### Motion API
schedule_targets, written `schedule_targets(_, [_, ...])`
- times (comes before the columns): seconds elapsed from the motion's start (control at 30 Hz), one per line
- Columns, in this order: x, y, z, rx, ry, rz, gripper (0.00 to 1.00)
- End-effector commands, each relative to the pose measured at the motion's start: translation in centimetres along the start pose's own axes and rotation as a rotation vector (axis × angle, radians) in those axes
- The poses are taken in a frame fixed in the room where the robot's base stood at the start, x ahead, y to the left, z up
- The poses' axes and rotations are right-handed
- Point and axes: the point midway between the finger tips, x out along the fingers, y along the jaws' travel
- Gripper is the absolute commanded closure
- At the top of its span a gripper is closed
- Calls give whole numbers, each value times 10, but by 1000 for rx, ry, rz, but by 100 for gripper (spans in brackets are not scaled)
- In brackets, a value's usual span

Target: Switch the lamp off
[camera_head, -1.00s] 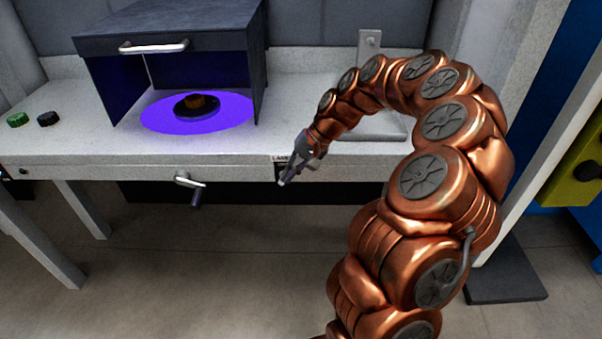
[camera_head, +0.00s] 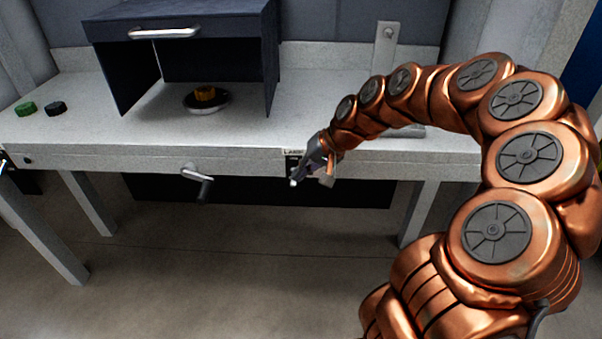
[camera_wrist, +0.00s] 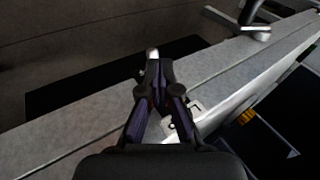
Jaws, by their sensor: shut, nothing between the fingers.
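The lamp's purple light does not show; the space under the dark hood (camera_head: 220,22) is unlit. A lamp label (camera_head: 293,152) is on the bench's front edge, and part of it shows in the wrist view (camera_wrist: 195,108). The switch panel below the label is mostly hidden by my gripper (camera_head: 298,178). My gripper is shut, with its tips at the panel, and also shows in the wrist view (camera_wrist: 153,70). A small pale tip shows at the fingertips; I cannot tell whether it is the switch lever or whether they touch.
A gold piece (camera_head: 205,93) sits on a round base (camera_head: 207,108) under the hood. A crank handle (camera_head: 199,180) sticks out of the bench front (camera_head: 100,160), left of my gripper. Green (camera_head: 26,109) and black (camera_head: 56,108) knobs are at the left. The floor in front is clear.

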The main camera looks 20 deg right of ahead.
Motion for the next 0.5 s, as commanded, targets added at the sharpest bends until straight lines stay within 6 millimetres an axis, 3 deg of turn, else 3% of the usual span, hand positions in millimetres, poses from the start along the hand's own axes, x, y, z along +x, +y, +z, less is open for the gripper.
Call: schedule_targets(0.5, [-8, -6, -2, 0, -2, 0, 100])
